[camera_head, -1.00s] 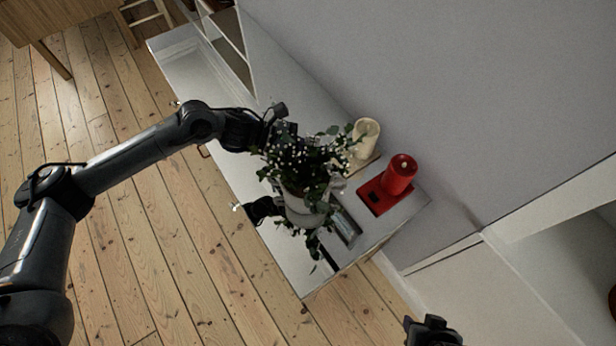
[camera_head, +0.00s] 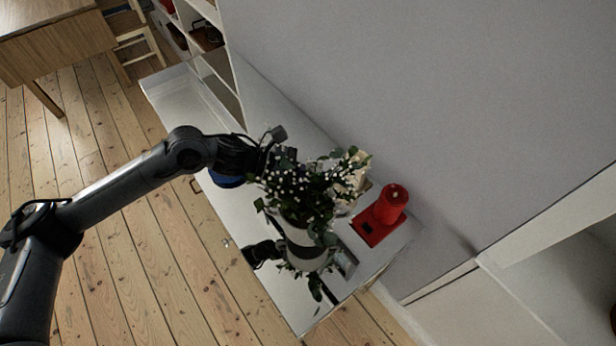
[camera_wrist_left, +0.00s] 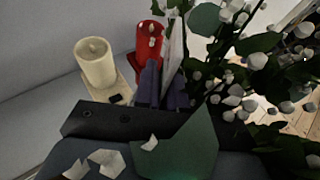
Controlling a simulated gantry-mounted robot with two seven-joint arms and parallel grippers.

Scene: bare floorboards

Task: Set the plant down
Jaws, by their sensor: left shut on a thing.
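The plant (camera_head: 305,190) has dark green leaves and small white blossoms in a white pot (camera_head: 295,232). It is upright over the glossy white cabinet top (camera_head: 215,195), which mirrors it. I cannot tell whether the pot touches the top. My left gripper (camera_head: 285,165) is shut on the plant's pot, reaching in from the left, its fingertips mostly hidden by foliage. In the left wrist view, the fingers (camera_wrist_left: 165,84) close on a pale upright edge, with leaves and blossoms (camera_wrist_left: 235,95) on the right. My right gripper is out of view.
A red candle (camera_head: 389,203) on a red base stands right of the plant. A cream candle, partly hidden by foliage, stands behind it and shows in the left wrist view (camera_wrist_left: 96,64). A small flat object (camera_head: 344,264) lies close to the pot. The cabinet's left stretch is clear.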

